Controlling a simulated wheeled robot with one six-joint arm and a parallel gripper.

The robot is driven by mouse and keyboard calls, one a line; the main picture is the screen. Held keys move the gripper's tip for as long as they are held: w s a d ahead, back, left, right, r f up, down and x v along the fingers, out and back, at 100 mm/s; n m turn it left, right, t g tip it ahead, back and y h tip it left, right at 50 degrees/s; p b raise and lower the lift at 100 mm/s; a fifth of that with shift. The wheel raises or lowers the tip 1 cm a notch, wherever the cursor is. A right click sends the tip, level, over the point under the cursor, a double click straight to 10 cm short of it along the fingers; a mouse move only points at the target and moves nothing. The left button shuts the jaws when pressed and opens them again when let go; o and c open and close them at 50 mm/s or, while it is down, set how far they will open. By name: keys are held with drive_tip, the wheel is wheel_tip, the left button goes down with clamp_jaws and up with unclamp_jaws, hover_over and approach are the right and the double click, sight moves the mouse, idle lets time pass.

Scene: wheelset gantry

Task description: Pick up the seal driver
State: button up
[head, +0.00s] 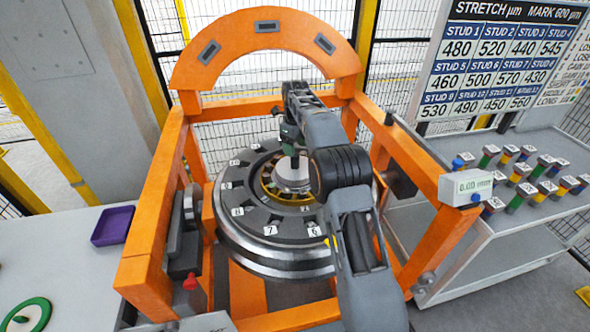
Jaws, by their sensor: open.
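My arm reaches over the orange gantry, and my gripper (291,150) points down over the centre of the wheelset. The gripper is small and dark in this view, open, and partly covered by my own arm. Just below it a pale grey round piece (293,180) sits in the middle of the wheel hub; it may be the seal driver, but I cannot tell for sure. I cannot tell whether the fingers touch it or stand around it. The wheelset (262,250) is a dark disc with numbered white tags around its rim.
The orange gantry frame (150,235) surrounds the wheelset, with an arch (265,27) behind. A purple tray (112,225) and a green ring (27,313) lie on the left table.

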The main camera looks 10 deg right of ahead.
sight(295, 158)
drive_tip(key=shift+w+f+p, duration=0.15)
drive_tip(key=shift+f+p, duration=0.25)
drive_tip(key=shift+f, duration=1.15)
drive_tip(key=shift+w+f+p, duration=0.1)
drive_tip(key=shift+f+p, duration=0.25)
drive_tip(key=shift+f, duration=1.2)
drive_tip(key=shift+r, duration=0.1)
clamp_jaws()
